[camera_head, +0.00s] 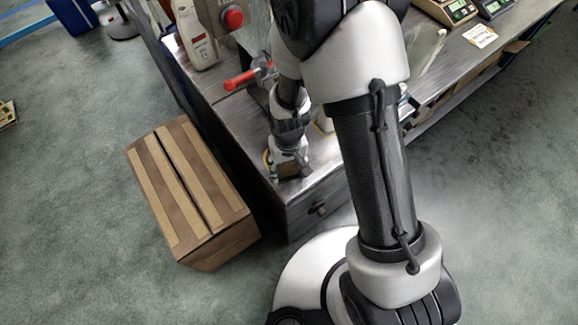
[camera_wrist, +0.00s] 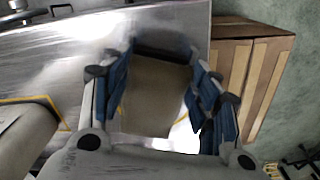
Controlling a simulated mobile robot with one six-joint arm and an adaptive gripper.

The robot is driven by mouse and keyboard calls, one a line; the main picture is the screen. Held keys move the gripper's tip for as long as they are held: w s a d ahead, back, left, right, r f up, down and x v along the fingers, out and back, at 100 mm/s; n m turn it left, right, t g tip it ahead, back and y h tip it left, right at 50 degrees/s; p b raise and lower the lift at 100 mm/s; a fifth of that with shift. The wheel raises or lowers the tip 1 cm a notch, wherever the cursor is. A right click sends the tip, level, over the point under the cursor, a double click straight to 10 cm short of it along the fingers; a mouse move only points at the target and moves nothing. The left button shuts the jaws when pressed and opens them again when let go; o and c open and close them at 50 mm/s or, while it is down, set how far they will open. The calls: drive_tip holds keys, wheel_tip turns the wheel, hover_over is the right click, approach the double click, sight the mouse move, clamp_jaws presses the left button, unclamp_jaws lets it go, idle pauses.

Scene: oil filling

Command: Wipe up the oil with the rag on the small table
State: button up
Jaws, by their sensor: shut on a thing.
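My gripper (camera_head: 288,165) is low over the near corner of the metal table (camera_head: 232,112), above the drawer. In the wrist view, its blue-padded fingers (camera_wrist: 160,62) are shut on a tan-brown cloth-like piece, the rag (camera_wrist: 155,95), which fills the space between them. In the head view the rag is only a small brown patch under the fingers. A yellow line shows on the metal surface beside the gripper in the wrist view. I cannot make out the oil; bright reflections and the gripper cover part of the surface.
A cardboard box (camera_head: 190,195) stands on the floor left of the table. A white bottle (camera_head: 194,36) and a red-handled clamp-like tool (camera_head: 240,80) are on the table, near my arm. Scales (camera_head: 447,10) stand at the upper right. The floor at left is largely clear.

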sight(283, 186)
drive_tip(key=shift+f+b, duration=0.35)
drive_tip(key=shift+f, duration=0.05)
idle(0.4)
